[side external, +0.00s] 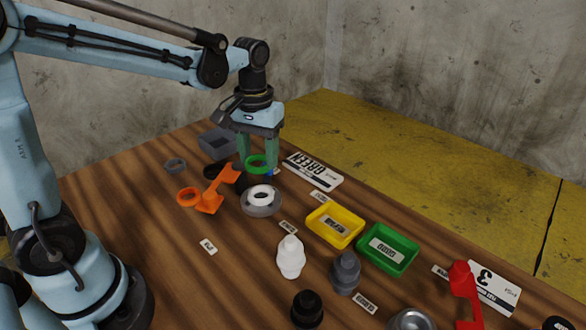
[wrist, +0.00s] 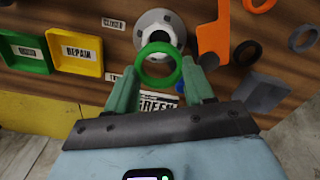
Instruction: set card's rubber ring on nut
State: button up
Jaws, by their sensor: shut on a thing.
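A green rubber ring (side external: 258,161) is held between the fingertips of my gripper (side external: 257,165); it also shows in the wrist view (wrist: 142,72). A white card (side external: 313,171) printed "GREEN" lies flat behind and right of the gripper; part of it shows behind the ring in the wrist view (wrist: 157,105). A grey round flanged piece, seemingly the nut (side external: 261,208), stands on the table just in front of the gripper, with a white ring-shaped top. In the wrist view the nut (wrist: 150,24) lies beyond the held ring, which partly overlaps it. The ring looks raised and apart from the nut.
An orange bracket (side external: 209,201) and orange ring (side external: 188,197) lie close left of the nut. A grey block (side external: 217,142) stands behind. Yellow (side external: 335,240) and green (side external: 387,265) trays lie right. White (side external: 290,258), grey (side external: 345,272) and black (side external: 307,309) pieces stand in front.

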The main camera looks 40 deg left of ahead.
jog(key=shift+f, duration=2.95)
jog(key=shift+f, duration=0.5)
jog(key=o, duration=1.1)
jog(key=shift+o, duration=0.2)
jog(key=shift+o, duration=1.3)
notch_tip(320, 180, up, 8)
